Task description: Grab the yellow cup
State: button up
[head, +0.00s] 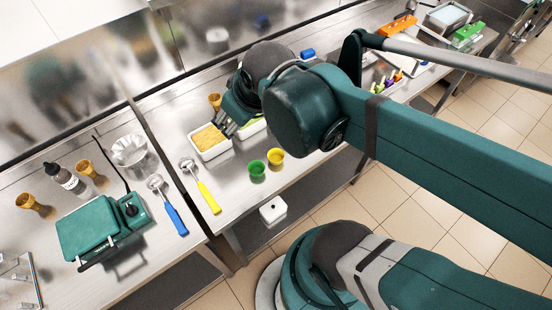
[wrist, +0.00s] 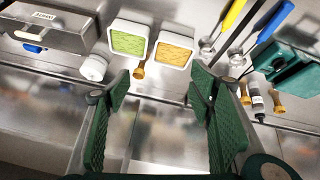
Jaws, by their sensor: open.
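The yellow cup (head: 276,157) stands upright near the front edge of the steel counter in the head view. A green cup (head: 257,169) stands beside it on the left. My gripper (head: 224,129) is above the counter by the white tubs, behind and to the left of the yellow cup. It is apart from the cup. In the wrist view my gripper (wrist: 160,95) has its two green pads spread wide with nothing between them. The yellow cup is not visible in the wrist view.
A tub with orange-yellow contents (head: 209,141) and a partly hidden tub with green contents (wrist: 129,41) sit near my gripper. A yellow-handled scoop (head: 208,197) lies left of the green cup. A blue-handled scoop (head: 173,216) and a green appliance (head: 88,230) are further left.

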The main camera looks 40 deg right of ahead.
jog(key=d+f+n+g+b, duration=0.25)
jog(key=d+f+n, duration=0.25)
jog(key=f+n, duration=0.45)
jog(key=n+g+h+b, duration=0.15)
jog(key=n+g, duration=0.25)
jog(key=n, duration=0.4)
send_near(277, 159)
jog(key=shift+s+d+r+t+y, duration=0.15)
jog(key=shift+r+t+y, duration=0.1)
jog(key=shift+r, duration=0.2)
jog(key=shift+d+f, duration=0.1)
jog(key=shift+f, duration=1.15)
jog(key=shift+d+f+b, duration=0.15)
jog(key=shift+f+b, duration=0.25)
jog(key=shift+f, duration=0.9)
jog(key=shift+d+f+b, duration=0.15)
jog(key=shift+f+b, duration=0.2)
jog(key=shift+f, duration=0.95)
